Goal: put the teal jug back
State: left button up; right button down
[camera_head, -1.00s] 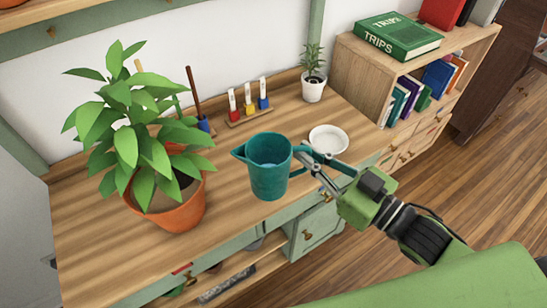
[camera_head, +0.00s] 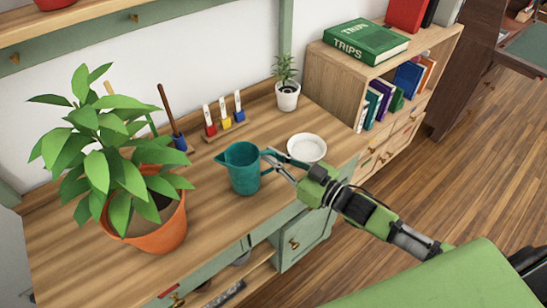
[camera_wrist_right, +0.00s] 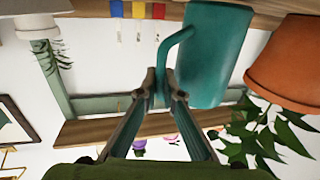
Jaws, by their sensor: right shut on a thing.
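The teal jug (camera_head: 243,170) is upright at the middle of the wooden desk (camera_head: 215,240), spout to the left. I cannot tell whether its base touches the desk top. My right gripper (camera_head: 272,162) comes from the right and is shut on the jug's handle. In the right wrist view, which is upside down, the fingers (camera_wrist_right: 165,88) close on the handle beside the jug body (camera_wrist_right: 212,55). My left gripper is not in view.
A large plant in an orange pot (camera_head: 157,237) stands left of the jug. A white dish (camera_head: 307,147) lies to its right. Behind are a colored peg rack (camera_head: 225,127) and a small potted plant (camera_head: 287,95). A bookshelf (camera_head: 335,85) stands at the right.

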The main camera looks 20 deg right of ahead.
jog(key=shift+f, duration=0.25)
jog(key=shift+f, duration=0.15)
jog(key=c, duration=2.2)
grip_release()
jog(key=shift+r, duration=0.2)
jog(key=v, duration=1.2)
jog(key=shift+f+b, duration=0.1)
jog(key=shift+b, duration=0.2)
